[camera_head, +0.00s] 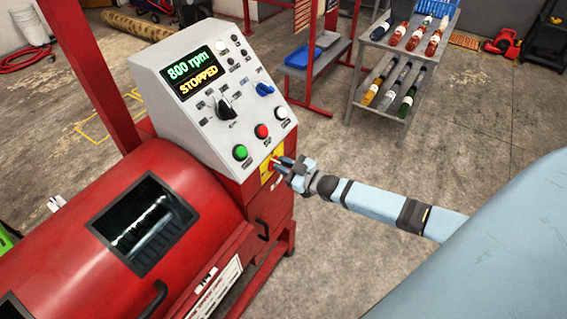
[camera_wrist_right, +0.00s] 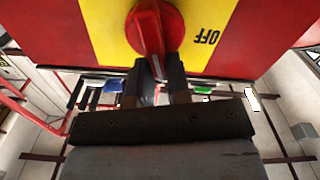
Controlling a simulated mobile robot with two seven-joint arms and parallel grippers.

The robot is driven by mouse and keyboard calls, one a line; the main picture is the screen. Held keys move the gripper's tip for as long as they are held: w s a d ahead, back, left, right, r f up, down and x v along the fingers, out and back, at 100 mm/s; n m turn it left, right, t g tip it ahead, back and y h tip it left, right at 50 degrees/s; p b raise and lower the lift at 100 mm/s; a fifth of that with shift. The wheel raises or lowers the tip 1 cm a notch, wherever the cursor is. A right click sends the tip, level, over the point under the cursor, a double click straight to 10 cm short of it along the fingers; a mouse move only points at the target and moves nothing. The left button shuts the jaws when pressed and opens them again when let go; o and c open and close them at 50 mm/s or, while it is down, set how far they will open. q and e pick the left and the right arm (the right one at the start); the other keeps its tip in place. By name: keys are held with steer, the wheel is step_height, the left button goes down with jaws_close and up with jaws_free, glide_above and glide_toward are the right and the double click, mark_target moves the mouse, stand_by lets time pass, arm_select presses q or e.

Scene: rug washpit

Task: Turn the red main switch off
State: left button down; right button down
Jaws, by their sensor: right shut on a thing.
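The red main switch (camera_head: 273,165) is a rotary knob on a yellow plate (camera_head: 266,174), low on the right side of the red machine's cabinet. In the right wrist view the red knob (camera_wrist_right: 150,28) fills the top middle, over the yellow plate (camera_wrist_right: 105,22). An upside-down OFF label (camera_wrist_right: 207,37) is right of the knob. My right gripper (camera_head: 280,162) reaches the switch from the right. Its fingers (camera_wrist_right: 157,78) are shut on the knob's handle, and they partly hide it. My left gripper is not in view.
A grey control panel (camera_head: 185,115) above the switch has knobs, buttons and a display (camera_head: 189,71) reading 800 rpm STOPPED. The red drum machine (camera_head: 80,235) is at left. A bottle cart (camera_head: 378,46) stands at the back.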

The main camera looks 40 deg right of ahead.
steer(key=n, duration=0.3)
steer(key=a+f+n+b, duration=0.1)
steer(key=n, duration=0.2)
steer(key=n+b, duration=0.1)
steer(key=n, duration=0.3)
steer(key=shift+s+a+f, duration=0.2)
steer(key=shift+s+f, duration=0.1)
steer(key=n+b, duration=0.1)
steer(key=n, duration=0.2)
steer(key=shift+a+f+n+b, duration=0.1)
steer(key=shift+f+n+b, duration=0.2)
steer(key=shift+f+b, duration=0.05)
steer(key=shift+n, duration=0.5)
steer(key=shift+b, duration=0.3)
steer(key=c, duration=1.1)
jaws_free()
